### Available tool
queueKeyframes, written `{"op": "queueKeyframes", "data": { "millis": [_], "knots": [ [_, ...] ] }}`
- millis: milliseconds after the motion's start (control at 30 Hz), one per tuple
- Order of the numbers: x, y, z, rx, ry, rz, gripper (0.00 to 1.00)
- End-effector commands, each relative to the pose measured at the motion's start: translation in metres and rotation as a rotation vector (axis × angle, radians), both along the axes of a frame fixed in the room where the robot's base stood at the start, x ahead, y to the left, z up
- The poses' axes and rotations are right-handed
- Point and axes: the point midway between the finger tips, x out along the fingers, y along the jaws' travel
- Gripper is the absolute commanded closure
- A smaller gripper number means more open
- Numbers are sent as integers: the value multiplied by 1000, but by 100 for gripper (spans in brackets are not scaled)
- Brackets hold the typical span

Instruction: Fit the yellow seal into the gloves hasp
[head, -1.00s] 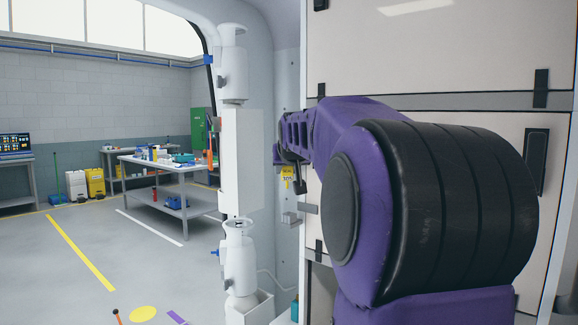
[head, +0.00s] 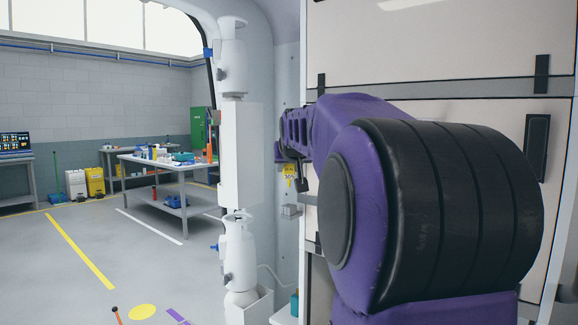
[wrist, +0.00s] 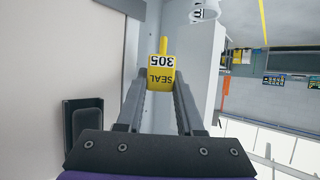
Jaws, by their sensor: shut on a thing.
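The yellow seal (wrist: 161,76), a tag printed "SEAL 305" with a narrow yellow stem, is held between the fingertips of my gripper (wrist: 160,88). In the wrist view the lettering is upside down and the stem points away from my gripper. In the head view the seal (head: 290,172) hangs at my gripper (head: 290,160), in front of the pale wall beside the cabinet. It appears clear of other surfaces. No hasp can be made out with a gloves label. A small grey bracket (head: 290,211) sits below the seal; I cannot tell whether it is the hasp.
The pale cabinet (head: 430,95) with black latches stands close on the right, partly hidden by my arm. A white post with cylinders (head: 238,155) stands left of my gripper. A workbench (head: 170,163) stands farther back. The floor at left is mostly open.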

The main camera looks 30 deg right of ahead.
Motion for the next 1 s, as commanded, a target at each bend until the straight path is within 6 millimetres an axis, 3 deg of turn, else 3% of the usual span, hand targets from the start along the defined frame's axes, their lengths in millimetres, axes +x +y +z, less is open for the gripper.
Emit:
{"op": "queueKeyframes", "data": {
  "millis": [100,300,1000],
  "knots": [
    [0,0,-17,0,0,1,100],
    [0,0,-31,0,-1,0,100],
    [0,1,-33,0,-1,1,100]
  ]
}}
